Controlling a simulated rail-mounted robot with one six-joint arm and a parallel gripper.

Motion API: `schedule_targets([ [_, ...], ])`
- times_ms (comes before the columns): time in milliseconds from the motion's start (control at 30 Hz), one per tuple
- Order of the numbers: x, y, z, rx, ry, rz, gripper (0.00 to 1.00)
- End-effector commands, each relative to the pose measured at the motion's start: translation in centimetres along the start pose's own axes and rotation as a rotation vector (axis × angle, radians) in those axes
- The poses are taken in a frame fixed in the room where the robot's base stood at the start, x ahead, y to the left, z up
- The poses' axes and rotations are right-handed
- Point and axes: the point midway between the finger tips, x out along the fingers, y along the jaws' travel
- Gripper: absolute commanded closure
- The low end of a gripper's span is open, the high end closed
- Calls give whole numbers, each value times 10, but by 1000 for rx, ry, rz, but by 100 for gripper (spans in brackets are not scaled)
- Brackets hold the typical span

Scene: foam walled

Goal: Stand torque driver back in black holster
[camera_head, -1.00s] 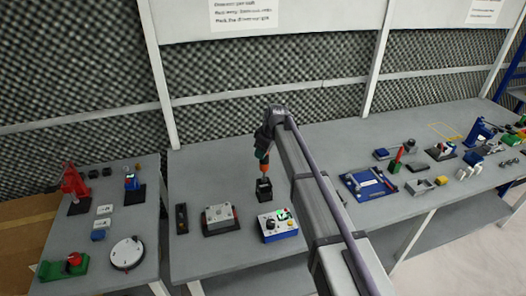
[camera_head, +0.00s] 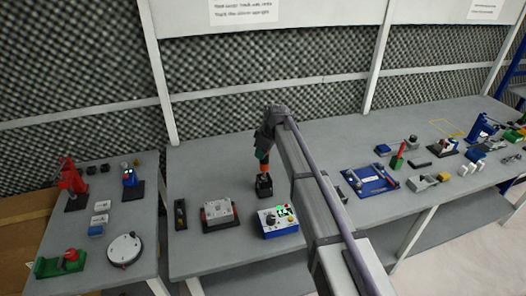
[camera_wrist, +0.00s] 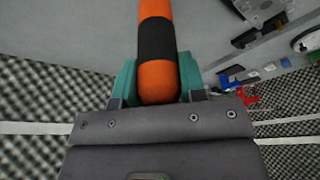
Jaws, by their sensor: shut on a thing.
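The torque driver shows as an orange handle with a black band in the wrist view (camera_wrist: 156,42). My gripper (camera_wrist: 158,88) is shut on this handle with teal fingers on both sides. In the head view the driver (camera_head: 265,168) hangs upright below my gripper (camera_head: 262,154). The black holster (camera_head: 264,187) stands on the bench directly under it. The driver's lower end meets or overlaps the holster's top in the picture; its tip is hidden, so I cannot tell how deep it sits.
A blue and white control box (camera_head: 279,223) with a green light stands just in front of the holster. A grey block on a dark base (camera_head: 219,214) and a narrow black tray (camera_head: 180,214) lie to the left. Bench behind the holster is clear.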

Motion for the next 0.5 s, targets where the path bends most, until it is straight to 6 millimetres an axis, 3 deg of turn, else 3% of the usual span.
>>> schedule_targets([
  [500, 14, 0, 4, 0, 0, 0, 89],
])
